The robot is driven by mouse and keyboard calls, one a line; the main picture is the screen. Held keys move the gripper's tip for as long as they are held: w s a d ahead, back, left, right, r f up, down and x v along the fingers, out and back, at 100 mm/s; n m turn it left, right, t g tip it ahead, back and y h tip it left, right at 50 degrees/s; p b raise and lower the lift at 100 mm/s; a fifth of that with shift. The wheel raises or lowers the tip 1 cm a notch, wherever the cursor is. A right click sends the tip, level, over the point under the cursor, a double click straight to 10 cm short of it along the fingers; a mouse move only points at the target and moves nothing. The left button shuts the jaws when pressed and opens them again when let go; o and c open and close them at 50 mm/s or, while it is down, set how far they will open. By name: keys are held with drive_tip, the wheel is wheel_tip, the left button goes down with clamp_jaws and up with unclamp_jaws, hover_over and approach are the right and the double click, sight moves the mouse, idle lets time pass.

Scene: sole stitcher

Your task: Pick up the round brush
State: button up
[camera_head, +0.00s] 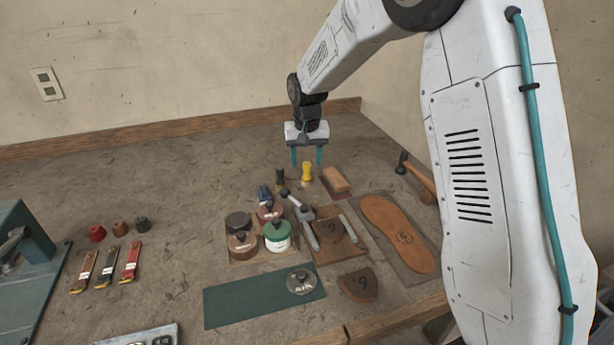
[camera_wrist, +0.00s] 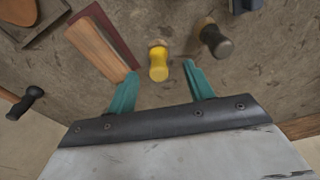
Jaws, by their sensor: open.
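Two small upright items could be the round brush; I cannot tell which from these frames. One has a yellow grip (camera_head: 306,172) and the other a dark grip (camera_head: 280,177), side by side at the back of the bench. In the wrist view the yellow-handled item (camera_wrist: 158,62) shows in line with the space between my fingertips, and the dark-handled item (camera_wrist: 216,41) lies outside to the right. My gripper (camera_head: 307,162) is open and empty, pointing down just above the yellow-handled item. It seems not to touch it.
A hammer (camera_head: 417,178) lies further right. Round tins (camera_head: 277,235), tools and a leather sole (camera_head: 399,231) lie in front. The left back of the bench is clear.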

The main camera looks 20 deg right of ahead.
sight(307, 163)
drive_tip(key=f, duration=0.3)
drive_tip(key=w+f, duration=0.1)
drive_tip(key=f, duration=0.1)
drive_tip(key=shift+d+f, duration=0.1)
drive_tip(key=shift+d, duration=0.15)
drive_tip(key=c, duration=1.1)
wheel_tip(307, 163, up, 10)
drive_tip(key=shift+r, duration=0.1)
